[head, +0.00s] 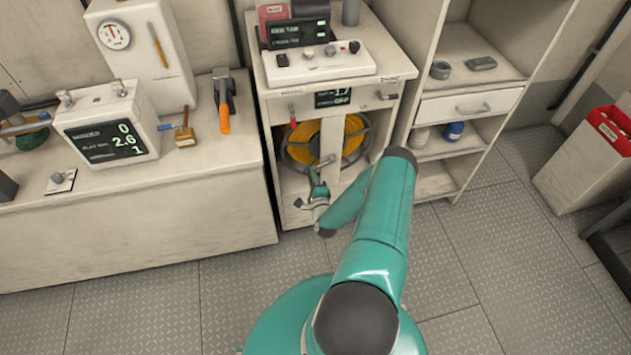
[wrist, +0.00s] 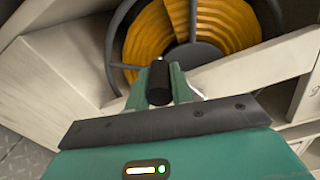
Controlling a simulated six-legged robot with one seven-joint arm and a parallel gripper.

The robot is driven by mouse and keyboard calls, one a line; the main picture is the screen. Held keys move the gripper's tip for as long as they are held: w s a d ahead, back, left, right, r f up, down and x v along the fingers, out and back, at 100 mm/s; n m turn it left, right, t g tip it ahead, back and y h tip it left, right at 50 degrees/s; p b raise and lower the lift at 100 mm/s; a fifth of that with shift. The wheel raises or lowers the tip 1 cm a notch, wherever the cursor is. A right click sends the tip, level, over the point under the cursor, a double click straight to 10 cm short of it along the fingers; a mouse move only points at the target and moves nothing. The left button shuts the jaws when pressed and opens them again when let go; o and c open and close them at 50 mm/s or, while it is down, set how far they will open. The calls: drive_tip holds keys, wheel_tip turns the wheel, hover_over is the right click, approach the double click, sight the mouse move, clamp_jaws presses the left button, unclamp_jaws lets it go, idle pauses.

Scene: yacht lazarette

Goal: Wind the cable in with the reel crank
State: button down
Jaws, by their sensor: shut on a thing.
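The reel (head: 302,148) with yellow cable sits inside the middle cabinet (head: 275,185), behind an upright bar. In the wrist view the yellow cable (wrist: 215,25) fills the reel around a dark hub. My gripper (head: 317,180) is in front of the reel's lower part. In the wrist view my gripper (wrist: 160,85) is shut on a black cylindrical knob, the crank handle (wrist: 159,82), with one green finger on each side. The crank's arm and its joint to the reel are mostly hidden behind the gripper.
A small display (head: 333,97) is on the cabinet front above the reel, and a control box (head: 315,62) stands on top. A counter (head: 215,165) is at left, with a readout box (head: 108,125) and tools. Open shelves (head: 460,110) are at right.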

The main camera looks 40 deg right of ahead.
drive_tip(key=shift+w+a+r+m, duration=0.1)
drive_tip(key=shift+a+r+m, duration=0.05)
drive_tip(key=shift+r+m, duration=0.45)
drive_tip(key=c, duration=1.2)
unclamp_jaws()
drive_tip(key=shift+c, duration=0.2)
drive_tip(key=v, duration=1.4)
drive_tip(key=shift+f, duration=0.1)
